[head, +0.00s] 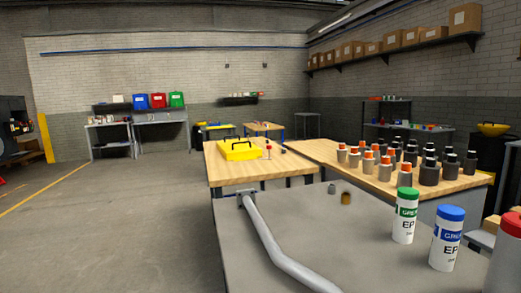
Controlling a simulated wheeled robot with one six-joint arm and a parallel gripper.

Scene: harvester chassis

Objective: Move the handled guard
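A yellow guard (242,155) with a dark handle on its top lies on the light wooden top of a table (225,173) near the middle of the head view. It is some way off, beyond the grey surface in front. Another yellow item (493,128) with a dark handle-like part sits on a black stand or bin at the far right; its details are too small to tell. My gripper is not in view.
A grey worktop (285,222) fills the front, with a bent grey bar (272,240) and grease tubes (405,217). A second wooden table (310,153) holds several orange-capped and dark bottles (385,168). Open floor (120,215) lies to the left.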

